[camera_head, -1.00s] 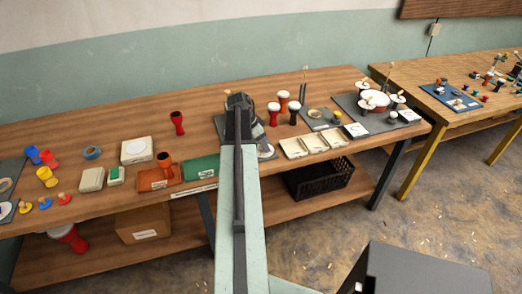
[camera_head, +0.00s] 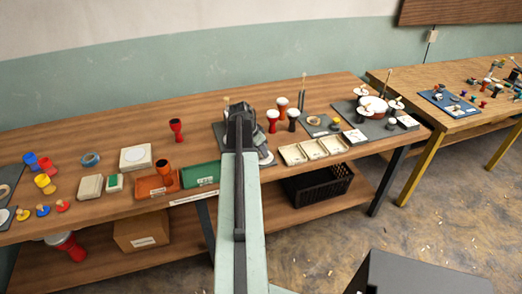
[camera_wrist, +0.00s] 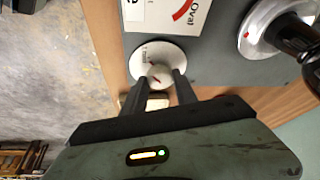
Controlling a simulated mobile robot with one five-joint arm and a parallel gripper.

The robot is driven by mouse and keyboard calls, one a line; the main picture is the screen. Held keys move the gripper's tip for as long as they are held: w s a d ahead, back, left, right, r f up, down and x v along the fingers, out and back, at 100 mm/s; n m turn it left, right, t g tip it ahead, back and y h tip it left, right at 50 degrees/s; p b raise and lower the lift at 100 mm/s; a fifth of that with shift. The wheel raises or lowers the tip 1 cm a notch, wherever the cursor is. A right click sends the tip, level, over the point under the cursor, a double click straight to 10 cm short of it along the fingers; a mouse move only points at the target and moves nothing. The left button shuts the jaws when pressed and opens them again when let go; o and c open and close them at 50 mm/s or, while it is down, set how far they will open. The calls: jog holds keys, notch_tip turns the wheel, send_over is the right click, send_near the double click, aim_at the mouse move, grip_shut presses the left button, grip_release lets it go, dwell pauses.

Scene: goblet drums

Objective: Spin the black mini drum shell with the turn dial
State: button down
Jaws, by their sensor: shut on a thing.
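The turn dial (camera_wrist: 157,54) shows in the wrist view as a round white disc with a small red mark near its knob. My gripper (camera_wrist: 160,77) has one finger on each side of the dial's knob and is shut on it. The black mini drum shell (camera_wrist: 302,38) is at the upper right of the wrist view, cut off by the frame edge. It rests on a silver round plate (camera_wrist: 252,42). In the head view my arm hides the dial and the gripper tips; the shell cannot be made out clearly there.
A white card with a red arc (camera_wrist: 180,14) lies beside the dial. In the head view, an orange tray (camera_head: 150,190) and a green tray (camera_head: 200,175) lie left of my arm. Several goblet drums and cream trays (camera_head: 313,149) stand to its right. A black crate (camera_head: 320,185) is below.

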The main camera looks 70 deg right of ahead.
jog(key=n+t, duration=0.1)
jog(key=n, duration=0.1)
jog(key=n+t, duration=0.1)
jog(key=n, duration=0.2)
jog(key=shift+s+h, duration=0.15)
jog(key=shift+h, duration=0.25)
jog(key=n+t, duration=0.2)
jog(key=n, duration=0.2)
jog(key=shift+s+n, duration=0.1)
jog(key=shift+n, duration=0.3)
jog(key=n, duration=0.2)
jog(key=n+t+y, duration=0.1)
jog(key=n, duration=0.1)
jog(key=shift+s+d+n, duration=0.1)
jog(key=shift+d+n, duration=0.05)
jog(key=shift+n, duration=0.15)
jog(key=shift+n+t+y, duration=0.6)
jog(key=shift+n+t, duration=0.2)
jog(key=shift+n, duration=1.5)
jog(key=c, duration=1)
grip_release()
